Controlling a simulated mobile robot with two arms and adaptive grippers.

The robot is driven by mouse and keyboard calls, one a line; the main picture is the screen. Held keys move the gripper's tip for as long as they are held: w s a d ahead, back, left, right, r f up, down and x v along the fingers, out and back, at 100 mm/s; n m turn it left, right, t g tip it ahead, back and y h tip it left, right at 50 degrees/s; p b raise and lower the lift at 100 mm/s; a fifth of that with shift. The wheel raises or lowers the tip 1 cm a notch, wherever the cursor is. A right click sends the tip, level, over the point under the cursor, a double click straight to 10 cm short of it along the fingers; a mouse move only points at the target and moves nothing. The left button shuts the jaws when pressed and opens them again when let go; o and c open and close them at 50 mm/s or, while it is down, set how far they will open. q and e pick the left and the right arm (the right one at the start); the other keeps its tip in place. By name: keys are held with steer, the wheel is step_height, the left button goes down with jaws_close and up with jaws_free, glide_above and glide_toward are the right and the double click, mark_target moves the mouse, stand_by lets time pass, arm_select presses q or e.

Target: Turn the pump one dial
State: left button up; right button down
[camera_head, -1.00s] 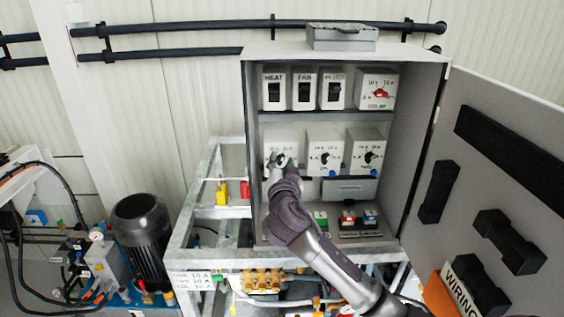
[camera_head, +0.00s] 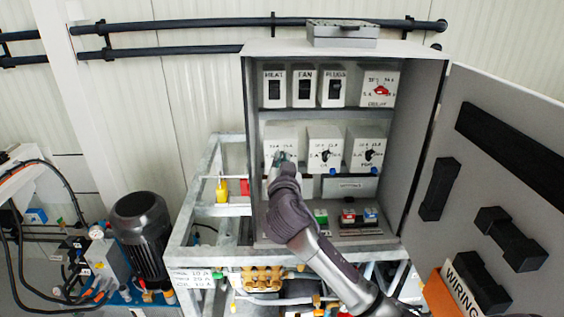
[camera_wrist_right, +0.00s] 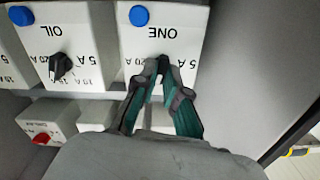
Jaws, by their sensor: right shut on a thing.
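The pump one dial box (camera_wrist_right: 163,35) is white, marked "ONE" with a blue button, and appears upside down in the right wrist view. In the head view this box (camera_head: 281,137) is the leftmost in the middle row of the open grey cabinet. In the head view the right gripper (camera_head: 281,163) covers the lower part of the box. My left gripper is not in view.
The "OIL" box (camera_wrist_right: 60,40) with a black dial stands beside it. Switches HEAT, FAN and PLUGS (camera_head: 332,87) and a red dial (camera_head: 381,91) sit above. The open cabinet door (camera_head: 480,170) is at right, with a motor (camera_head: 142,230) at left.

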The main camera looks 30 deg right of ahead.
steer(key=shift+n+p, duration=0.6)
steer(key=shift+n, duration=3.2)
steer(key=shift+a, duration=0.1)
steer(key=c, duration=1.2)
jaws_free()
steer(key=v, duration=1.2)
steer(key=shift+f, duration=0.1)
